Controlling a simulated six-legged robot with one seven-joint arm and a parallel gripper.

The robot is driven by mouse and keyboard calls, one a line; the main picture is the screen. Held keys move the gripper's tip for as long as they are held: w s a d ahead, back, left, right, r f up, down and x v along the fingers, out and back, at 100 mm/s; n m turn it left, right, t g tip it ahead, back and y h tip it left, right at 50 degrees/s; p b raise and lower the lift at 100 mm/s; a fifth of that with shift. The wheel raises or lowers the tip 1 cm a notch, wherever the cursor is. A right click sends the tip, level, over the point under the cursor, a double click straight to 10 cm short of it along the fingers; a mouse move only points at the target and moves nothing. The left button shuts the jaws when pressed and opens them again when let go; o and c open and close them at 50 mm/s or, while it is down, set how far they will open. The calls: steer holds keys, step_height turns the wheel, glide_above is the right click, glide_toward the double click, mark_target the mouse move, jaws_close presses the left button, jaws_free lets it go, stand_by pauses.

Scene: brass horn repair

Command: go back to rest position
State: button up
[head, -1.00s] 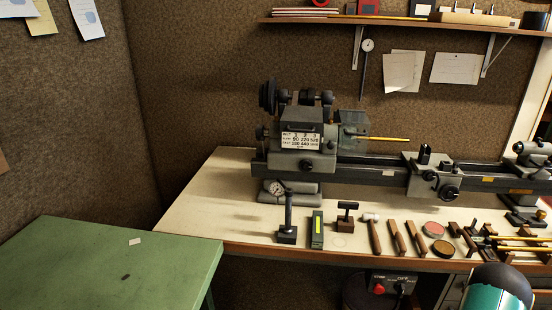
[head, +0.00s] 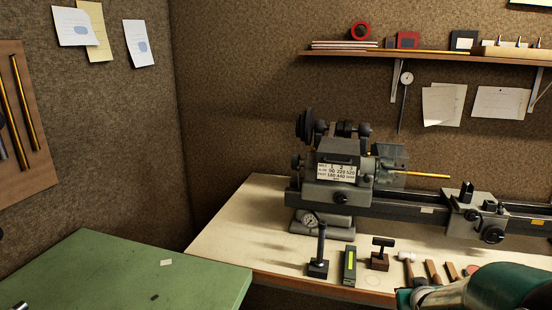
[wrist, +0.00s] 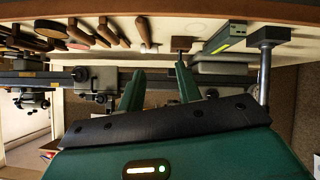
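My gripper (wrist: 160,80) shows in the wrist view with its two green fingers apart and nothing between them. Behind the fingers are the lathe and the workbench, which look turned over in this view. In the head view a green and black part of my arm fills the bottom right corner, in front of the bench edge. My fingertips cannot be made out in the head view.
The grey lathe (head: 338,180) stands on the cream workbench (head: 235,225). Hand tools, including a black stand (head: 318,262) and a green level (head: 349,266), lie along its front. A green table (head: 110,275) is at left. A shelf (head: 420,56) hangs above.

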steer(key=s+a+r+g+y, duration=0.1)
steer(key=s+a+r+g, duration=0.1)
steer(key=s+a+r, duration=0.4)
steer(key=s+a+r+g+y, duration=0.2)
steer(key=s+a+r, duration=0.4)
steer(key=s+a, duration=0.8)
steer(key=s, duration=0.2)
steer(key=shift+s+a+n+g+y, duration=0.25)
steer(key=shift+s+n+g+y, duration=0.05)
steer(key=shift+n+g, duration=0.1)
steer(key=shift+r, duration=0.1)
